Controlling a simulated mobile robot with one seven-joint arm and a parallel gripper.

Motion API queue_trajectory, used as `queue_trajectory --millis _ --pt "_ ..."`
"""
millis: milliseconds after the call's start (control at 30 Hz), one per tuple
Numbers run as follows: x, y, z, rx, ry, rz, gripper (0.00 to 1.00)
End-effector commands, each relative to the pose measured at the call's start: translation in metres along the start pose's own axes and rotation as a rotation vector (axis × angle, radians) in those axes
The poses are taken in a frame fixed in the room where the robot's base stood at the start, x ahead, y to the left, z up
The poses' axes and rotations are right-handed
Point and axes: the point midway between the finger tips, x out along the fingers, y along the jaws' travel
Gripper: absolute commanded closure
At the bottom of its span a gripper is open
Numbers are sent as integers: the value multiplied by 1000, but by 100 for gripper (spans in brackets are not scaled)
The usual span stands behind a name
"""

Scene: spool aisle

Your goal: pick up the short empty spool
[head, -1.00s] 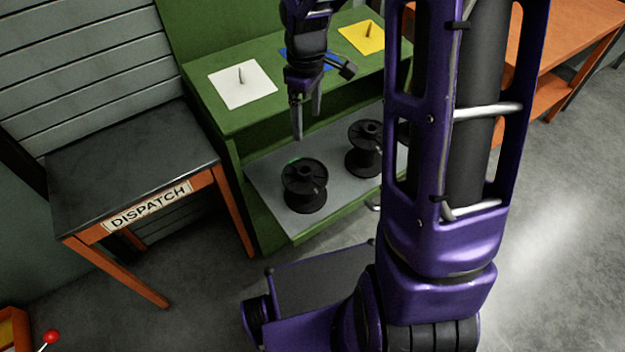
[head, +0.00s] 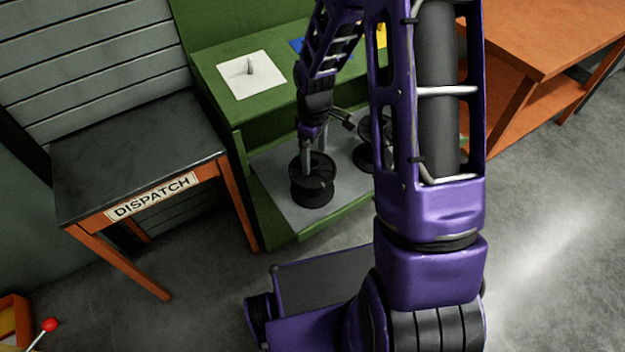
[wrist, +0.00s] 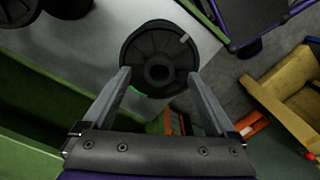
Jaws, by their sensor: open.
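A short black empty spool (head: 312,181) stands upright on the grey lower shelf (head: 283,211) of the green bench. In the wrist view the spool (wrist: 158,45) shows from above, with its centre hole facing up and a small pale mark on its flange. My gripper (wrist: 160,72) is open, its two fingers on either side of the near part of the flange. In the head view my gripper (head: 309,150) is at the spool's top. I cannot tell whether the fingers touch it.
Another black spool (head: 366,150) stands to the right on the shelf, partly behind my arm. A white pad with a peg (head: 251,75) lies on the green bench top above. A dark-topped table marked DISPATCH (head: 130,150) stands at left. An orange table (head: 550,40) is at right.

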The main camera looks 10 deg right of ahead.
Motion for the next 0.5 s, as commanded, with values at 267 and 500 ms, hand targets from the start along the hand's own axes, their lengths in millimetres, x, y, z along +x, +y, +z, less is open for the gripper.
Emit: queue_trajectory --millis 267,500 --pt "26 1 0 0 -1 0 8" --pt "25 1 0 0 0 1 19"
